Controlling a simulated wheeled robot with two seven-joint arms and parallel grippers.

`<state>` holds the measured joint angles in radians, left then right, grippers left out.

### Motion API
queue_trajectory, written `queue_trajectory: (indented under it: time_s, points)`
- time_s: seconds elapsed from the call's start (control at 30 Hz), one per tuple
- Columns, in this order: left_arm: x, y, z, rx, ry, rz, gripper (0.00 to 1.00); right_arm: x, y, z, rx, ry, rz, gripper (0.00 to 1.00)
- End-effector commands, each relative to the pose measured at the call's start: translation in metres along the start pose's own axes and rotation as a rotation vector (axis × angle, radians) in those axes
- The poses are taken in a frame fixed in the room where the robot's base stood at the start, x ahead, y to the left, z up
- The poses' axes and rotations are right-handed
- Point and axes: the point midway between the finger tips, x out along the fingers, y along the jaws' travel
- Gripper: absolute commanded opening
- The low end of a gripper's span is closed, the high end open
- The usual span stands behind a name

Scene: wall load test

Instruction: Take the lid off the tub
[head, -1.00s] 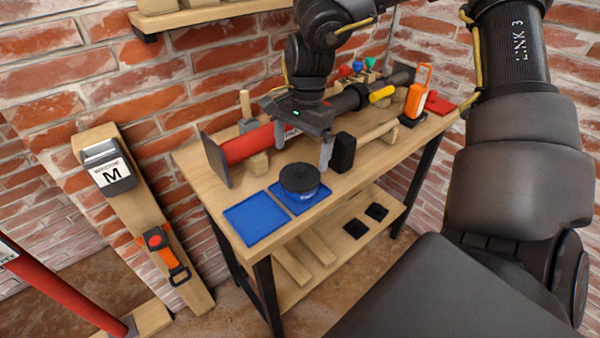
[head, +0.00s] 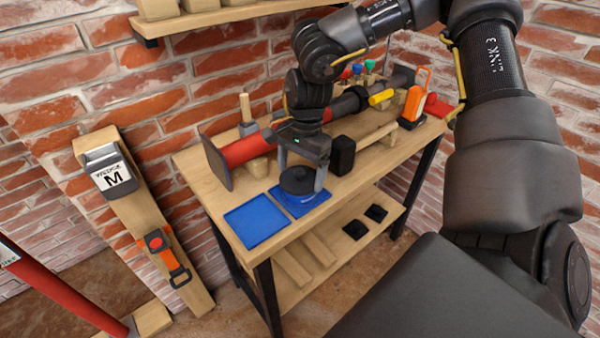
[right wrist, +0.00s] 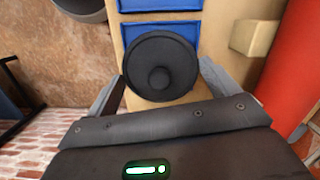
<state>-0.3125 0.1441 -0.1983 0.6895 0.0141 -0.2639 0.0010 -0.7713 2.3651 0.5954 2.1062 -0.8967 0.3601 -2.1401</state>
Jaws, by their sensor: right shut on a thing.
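The right wrist view shows the lid (right wrist: 160,68) between both fingers (right wrist: 160,90), hiding the tub below. I see no clear gap between lid and tub. My left gripper is not in view.
A second, empty blue mat (head: 256,220) lies to the left. A red cylinder (head: 248,149) lies close behind the gripper, and a black block (head: 342,155) stands just to its right. An orange tool (head: 413,103) stands farther right on the wooden bench (head: 205,180).

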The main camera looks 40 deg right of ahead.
Motion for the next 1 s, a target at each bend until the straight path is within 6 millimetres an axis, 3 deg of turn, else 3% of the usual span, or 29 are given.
queue_trajectory:
  time_s: [0.27, 0.5, 0.7, 1.0]
  points:
    - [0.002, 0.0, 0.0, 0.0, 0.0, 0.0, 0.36, -0.014, -0.001, 0.002, -0.001, 0.002, -0.004, 0.66]
    - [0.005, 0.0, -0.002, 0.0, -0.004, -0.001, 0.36, -0.061, -0.001, 0.007, -0.001, 0.003, -0.005, 0.66]
    - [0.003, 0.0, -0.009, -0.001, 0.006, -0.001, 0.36, -0.091, -0.001, 0.011, -0.001, 0.001, -0.002, 0.66]
    - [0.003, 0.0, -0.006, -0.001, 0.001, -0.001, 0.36, -0.1, 0.0, 0.012, 0.0, 0.0, 0.0, 0.66]
